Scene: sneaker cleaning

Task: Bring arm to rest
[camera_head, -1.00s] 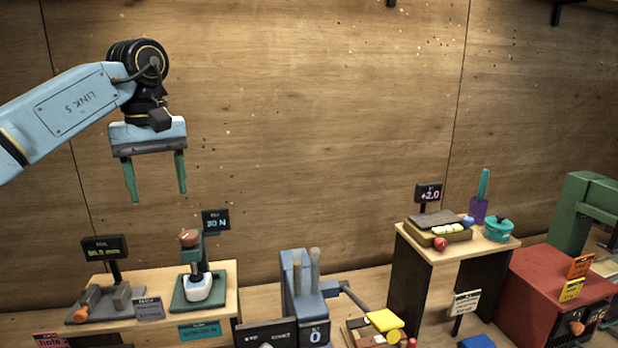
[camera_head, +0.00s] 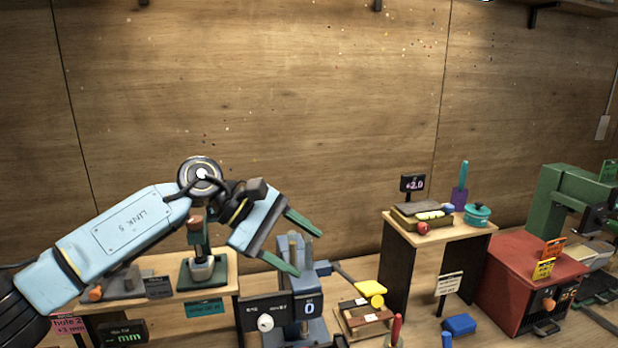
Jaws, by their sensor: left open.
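My left arm comes in from the left, and its light-blue gripper (camera_head: 295,244) hangs above the workbench area, tilted so its two green fingers point right and slightly down. The fingers are apart with nothing between them. In the picture the lower finger overlaps the blue-grey device (camera_head: 292,262) with a "0" display; I cannot tell if they touch. My right gripper is not in view. No sneaker can be made out.
A small wooden stand (camera_head: 222,272) at left bears a green press (camera_head: 200,268). A taller stand (camera_head: 440,233) bears a teal pot (camera_head: 477,213). A red box (camera_head: 520,268) and a green machine (camera_head: 565,215) are at right. The wooden wall (camera_head: 300,100) is bare.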

